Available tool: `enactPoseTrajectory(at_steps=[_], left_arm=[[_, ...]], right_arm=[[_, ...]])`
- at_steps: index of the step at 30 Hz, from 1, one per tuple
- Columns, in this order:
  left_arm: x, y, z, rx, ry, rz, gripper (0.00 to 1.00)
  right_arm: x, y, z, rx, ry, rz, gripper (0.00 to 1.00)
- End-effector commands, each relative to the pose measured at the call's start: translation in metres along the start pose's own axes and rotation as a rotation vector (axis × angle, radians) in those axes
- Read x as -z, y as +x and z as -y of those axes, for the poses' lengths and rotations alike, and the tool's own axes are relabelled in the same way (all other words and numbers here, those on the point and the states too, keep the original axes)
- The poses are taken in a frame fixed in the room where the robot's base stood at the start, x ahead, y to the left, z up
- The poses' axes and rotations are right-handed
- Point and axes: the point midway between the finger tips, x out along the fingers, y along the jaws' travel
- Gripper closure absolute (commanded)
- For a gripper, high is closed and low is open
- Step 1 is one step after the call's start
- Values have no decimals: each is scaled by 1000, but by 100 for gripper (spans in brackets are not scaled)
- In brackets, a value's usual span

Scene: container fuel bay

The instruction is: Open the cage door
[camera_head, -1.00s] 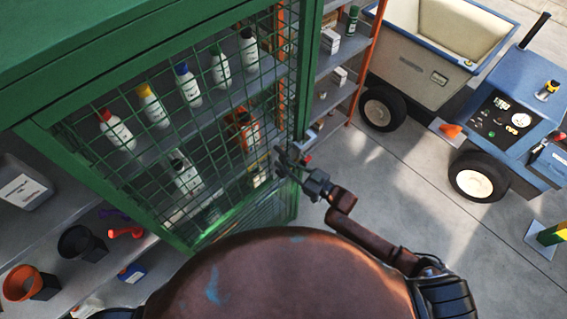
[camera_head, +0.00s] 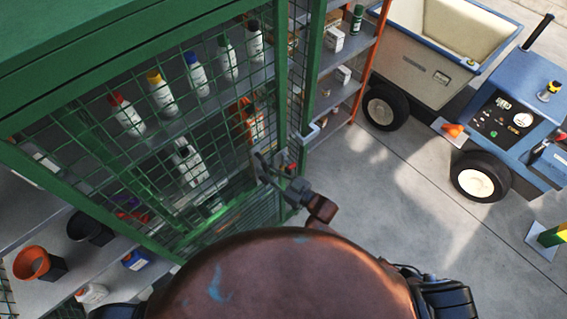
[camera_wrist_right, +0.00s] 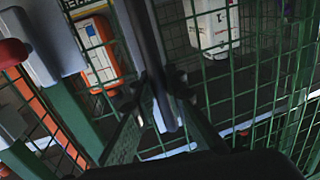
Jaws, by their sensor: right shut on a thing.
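The cage door (camera_head: 205,150) is a green framed mesh panel on the green cabinet. It appears to stand out a little from the cage front, with a second green post showing behind its mesh. My right gripper (camera_head: 266,170) is at the door's right side, shut on a dark upright bar that looks like the door handle (camera_wrist_right: 150,50). The fingers (camera_wrist_right: 158,95) close around this bar in the wrist view, and they partly hide it. A grey latch block (camera_wrist_right: 45,45) with a red part sits left of the bar. My left gripper is out of view.
Bottles, including a yellow-capped one (camera_head: 161,95), stand on shelves behind the mesh. A blue tow vehicle (camera_head: 510,110) and a cart (camera_head: 430,70) stand at right. The concrete floor (camera_head: 400,220) between is clear.

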Motion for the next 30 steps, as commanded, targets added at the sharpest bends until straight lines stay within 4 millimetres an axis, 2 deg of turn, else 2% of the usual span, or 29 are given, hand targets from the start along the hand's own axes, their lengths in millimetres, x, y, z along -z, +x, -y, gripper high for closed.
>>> enactPoseTrajectory(at_steps=[1, 7, 11, 15, 18, 21, 30], left_arm=[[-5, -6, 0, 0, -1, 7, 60], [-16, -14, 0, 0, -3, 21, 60], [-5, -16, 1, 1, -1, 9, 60], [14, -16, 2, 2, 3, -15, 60], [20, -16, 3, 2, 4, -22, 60], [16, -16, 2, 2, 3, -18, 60], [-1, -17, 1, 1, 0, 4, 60]], right_arm=[[4, 5, 22, 2, 9, -6, 100], [4, 15, 82, -15, 9, -4, 100], [4, 22, 121, -18, 7, -5, 100], [4, 30, 155, -17, 4, -5, 100], [3, 34, 174, -17, 3, -5, 100], [3, 37, 188, -16, 0, -4, 100], [3, 41, 206, -14, -2, -5, 100]])
